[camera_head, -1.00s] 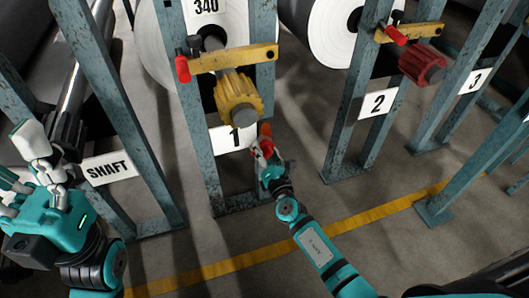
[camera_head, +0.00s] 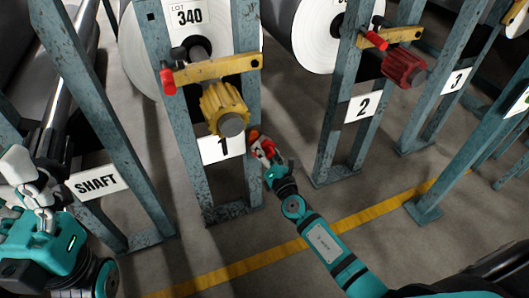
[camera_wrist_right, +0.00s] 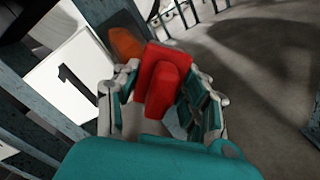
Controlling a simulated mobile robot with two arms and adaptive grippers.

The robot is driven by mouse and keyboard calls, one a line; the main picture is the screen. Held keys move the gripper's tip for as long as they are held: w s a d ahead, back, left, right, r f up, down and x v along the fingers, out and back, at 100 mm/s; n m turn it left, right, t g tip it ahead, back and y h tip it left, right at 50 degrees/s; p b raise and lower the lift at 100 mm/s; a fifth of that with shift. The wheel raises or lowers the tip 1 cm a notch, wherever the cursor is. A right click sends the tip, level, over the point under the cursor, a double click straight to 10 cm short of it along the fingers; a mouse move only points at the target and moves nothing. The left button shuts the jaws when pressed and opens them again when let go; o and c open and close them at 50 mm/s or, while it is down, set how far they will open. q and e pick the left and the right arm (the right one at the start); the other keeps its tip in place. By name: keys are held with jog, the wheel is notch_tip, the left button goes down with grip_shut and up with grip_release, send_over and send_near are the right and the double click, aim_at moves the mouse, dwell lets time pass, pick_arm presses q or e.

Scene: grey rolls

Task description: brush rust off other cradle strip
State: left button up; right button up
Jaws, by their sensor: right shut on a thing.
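My right gripper (camera_head: 264,151) is shut on a red-handled tool (camera_wrist_right: 164,82), which I take to be the brush. It is at the right post of stand 1, just right of the "1" label (camera_head: 221,145). In the right wrist view an orange-brown patch (camera_wrist_right: 126,44) shows just beyond the red handle; I cannot tell whether it is rust or part of the tool. The brush's working end is hidden, so contact with the post is unclear. No cradle strip can be clearly made out. My left gripper (camera_head: 28,180) is at the left edge, its finger opening unclear.
Above my right gripper, a yellow bar (camera_head: 215,69) and yellow knobbed hub (camera_head: 224,107) stick out before the LOT 340 roll. Stand 2 (camera_head: 362,107) with a red hub (camera_head: 404,68) is to the right. A yellow line (camera_head: 240,263) crosses open floor.

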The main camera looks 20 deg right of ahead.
jog(key=shift+a+r, duration=0.15)
jog(key=shift+r, duration=0.05)
